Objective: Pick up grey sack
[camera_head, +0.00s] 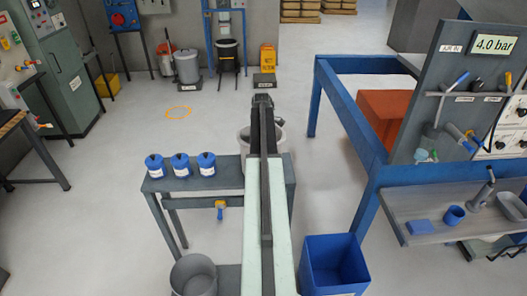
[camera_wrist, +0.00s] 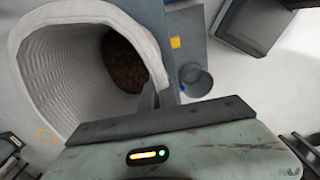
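The grey sack (camera_wrist: 75,50) is a pale, ribbed, open-topped sack. It fills the upper left of the wrist view, and brown contents (camera_wrist: 125,65) lie deep inside it. In the head view the sack (camera_head: 243,136) stands at the right part of the grey bench, partly hidden behind my arm. My gripper (camera_head: 263,100) is at the sack in the head view. In the wrist view my gripper (camera_wrist: 158,97) is right at the sack's near right rim, one dark finger beside its wall. Whether the fingers are closed on the rim is unclear.
Three blue-lidded jars (camera_head: 181,165) stand on the bench (camera_head: 222,180), left of the sack. A grey bucket (camera_head: 193,275) and a blue bin (camera_head: 334,265) stand nearer on the floor. A blue-framed workstation (camera_head: 365,150) is at right. The floor at left is mostly clear.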

